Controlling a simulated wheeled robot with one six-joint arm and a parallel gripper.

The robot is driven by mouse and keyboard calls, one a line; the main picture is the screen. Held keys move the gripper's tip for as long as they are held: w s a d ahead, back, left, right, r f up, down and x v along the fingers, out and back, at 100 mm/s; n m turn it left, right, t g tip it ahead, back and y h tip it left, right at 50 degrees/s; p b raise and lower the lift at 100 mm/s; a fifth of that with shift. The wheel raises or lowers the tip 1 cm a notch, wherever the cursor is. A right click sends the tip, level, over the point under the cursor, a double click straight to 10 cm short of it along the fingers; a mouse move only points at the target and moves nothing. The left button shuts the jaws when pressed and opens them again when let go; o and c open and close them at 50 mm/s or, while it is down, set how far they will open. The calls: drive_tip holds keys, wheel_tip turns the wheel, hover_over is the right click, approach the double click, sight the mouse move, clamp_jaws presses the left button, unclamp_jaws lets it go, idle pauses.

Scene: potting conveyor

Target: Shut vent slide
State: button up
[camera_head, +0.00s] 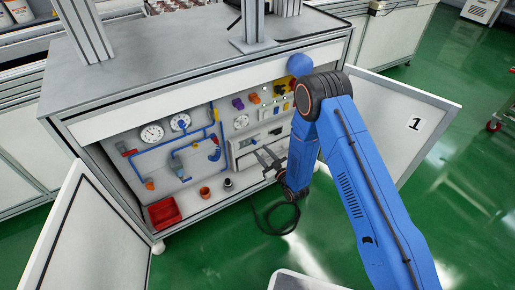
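My gripper (265,162) is in front of the right part of the cabinet's inner panel (218,168). Its two grey fingers look spread apart, with nothing visible between them. A pale box-like unit (238,151) with slots and a small dark display sits on the panel just behind and to the left of the gripper. The vent slide cannot be told apart for sure at this size; it may be part of this unit, which my gripper and wrist partly cover. I cannot tell whether the fingers touch the unit.
Two cabinet doors stand open, the left one (88,235) and the right one marked 1 (405,112). Gauges (152,133), blue pipes (160,147) and coloured knobs (238,103) crowd the panel. A red tray (164,212), a small orange cup (205,192) and a black cable (275,222) are low down.

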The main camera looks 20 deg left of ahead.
drive_tip(key=v, duration=1.1)
drive_tip(key=shift+s+d, duration=0.25)
drive_tip(key=shift+d, duration=0.05)
